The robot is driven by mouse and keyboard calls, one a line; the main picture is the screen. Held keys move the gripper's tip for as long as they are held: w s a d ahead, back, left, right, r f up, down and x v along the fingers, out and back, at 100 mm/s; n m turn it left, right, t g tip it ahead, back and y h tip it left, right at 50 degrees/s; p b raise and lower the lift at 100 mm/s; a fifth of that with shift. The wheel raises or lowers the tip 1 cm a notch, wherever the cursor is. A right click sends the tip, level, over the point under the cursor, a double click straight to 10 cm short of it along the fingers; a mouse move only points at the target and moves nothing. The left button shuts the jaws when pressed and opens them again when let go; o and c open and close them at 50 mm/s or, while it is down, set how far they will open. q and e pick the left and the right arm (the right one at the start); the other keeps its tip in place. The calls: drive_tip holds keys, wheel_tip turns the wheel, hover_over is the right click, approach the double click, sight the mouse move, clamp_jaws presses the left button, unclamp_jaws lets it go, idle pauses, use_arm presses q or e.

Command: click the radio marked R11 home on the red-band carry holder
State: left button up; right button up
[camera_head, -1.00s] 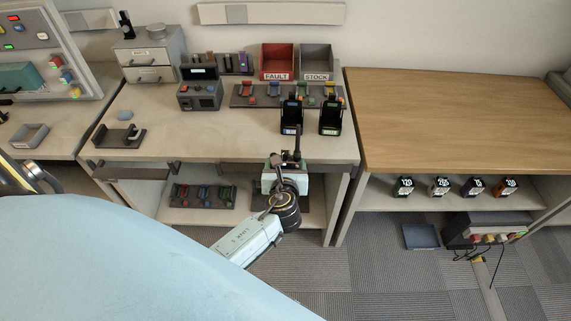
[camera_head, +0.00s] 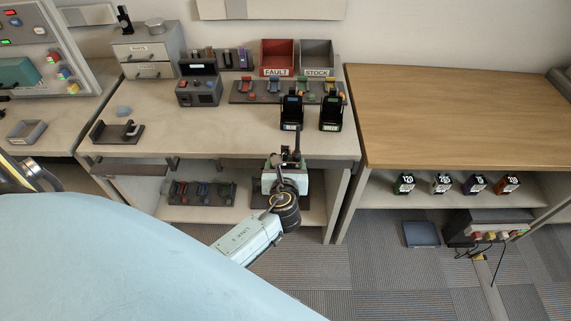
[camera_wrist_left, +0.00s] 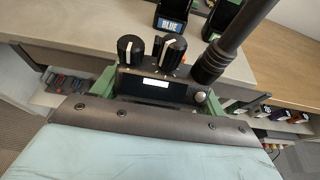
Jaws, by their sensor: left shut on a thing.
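My left gripper (camera_head: 284,166) is shut on a black radio with an upright antenna (camera_head: 297,143), in front of the bench's front edge. In the left wrist view the radio (camera_wrist_left: 158,86) shows two knobs, a thick antenna and a small white display, between green jaw parts (camera_wrist_left: 103,88). I cannot read an R11 mark on it. Two black holders stand upright near the bench edge beyond it, a blue-labelled one (camera_head: 291,112) and a green-labelled one (camera_head: 331,114). I cannot pick out a red-band carry holder. My right gripper is not in view.
A rack with coloured pieces (camera_head: 240,98), a red FAULT bin (camera_head: 278,55) and a grey STOCK bin (camera_head: 317,56) stand behind. A holder rack (camera_head: 203,193) sits on the lower shelf. The wooden tabletop (camera_head: 450,115) at right is clear.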

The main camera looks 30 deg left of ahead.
use_arm(q)
drive_tip(key=shift+f, duration=0.15)
drive_tip(key=o, duration=1.3)
drive_tip(key=shift+o, duration=0.2)
drive_tip(key=shift+f, duration=0.1)
drive_tip(key=shift+s+d, duration=0.1)
drive_tip(key=p+v, duration=0.1)
drive_tip(key=v, duration=1.2)
drive_tip(key=shift+p, duration=0.3)
